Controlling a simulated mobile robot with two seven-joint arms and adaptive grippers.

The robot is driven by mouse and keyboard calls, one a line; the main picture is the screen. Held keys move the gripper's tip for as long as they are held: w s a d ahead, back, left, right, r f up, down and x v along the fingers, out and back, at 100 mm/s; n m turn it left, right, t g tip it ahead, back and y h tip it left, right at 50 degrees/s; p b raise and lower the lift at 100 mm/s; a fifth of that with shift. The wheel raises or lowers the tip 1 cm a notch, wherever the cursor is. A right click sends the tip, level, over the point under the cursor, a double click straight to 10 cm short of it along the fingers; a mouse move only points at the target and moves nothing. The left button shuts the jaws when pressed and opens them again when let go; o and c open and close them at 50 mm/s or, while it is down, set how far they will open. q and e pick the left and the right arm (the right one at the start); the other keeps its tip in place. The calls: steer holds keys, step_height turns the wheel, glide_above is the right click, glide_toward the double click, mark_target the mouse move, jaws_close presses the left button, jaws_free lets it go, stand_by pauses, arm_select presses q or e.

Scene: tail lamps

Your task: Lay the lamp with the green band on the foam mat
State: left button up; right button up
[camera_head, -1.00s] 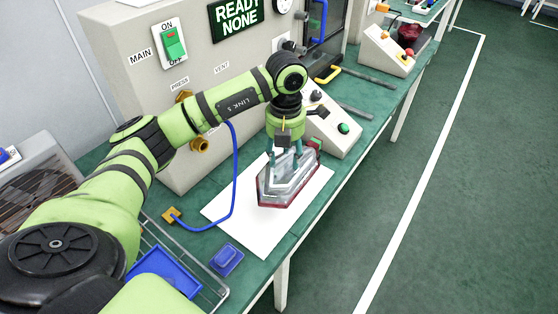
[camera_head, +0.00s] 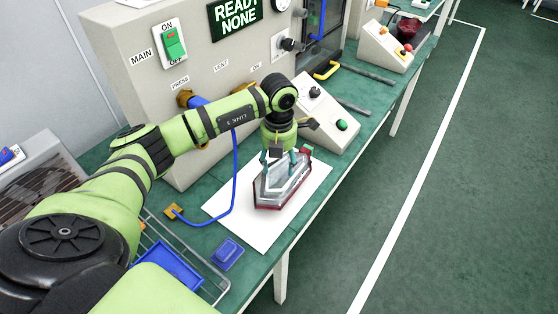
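A tail lamp (camera_head: 283,188) with a clear grey body and a dark red rim is at the white foam mat (camera_head: 262,235), over its right part. It looks flat on the mat or very close to it. No green band can be made out on it. My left gripper (camera_head: 279,160) points down at the lamp from above, with its two teal fingers apart at the lamp's upper side. Whether they press on it is unclear. My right gripper is not in view.
A grey test cabinet (camera_head: 150,80) stands behind the mat, with a blue hose (camera_head: 235,180) in front. A sloped button box (camera_head: 330,115) is right of the lamp. A blue block (camera_head: 227,253) and a wire rack with a blue tray (camera_head: 170,268) lie at the front left.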

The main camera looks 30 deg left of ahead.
arm_select(q)
steer(key=shift+r, duration=0.1)
steer(key=shift+r, duration=0.2)
step_height(320, 180, up, 12)
steer(key=b, duration=0.3)
steer(key=shift+f, duration=0.15)
stand_by(0.4)
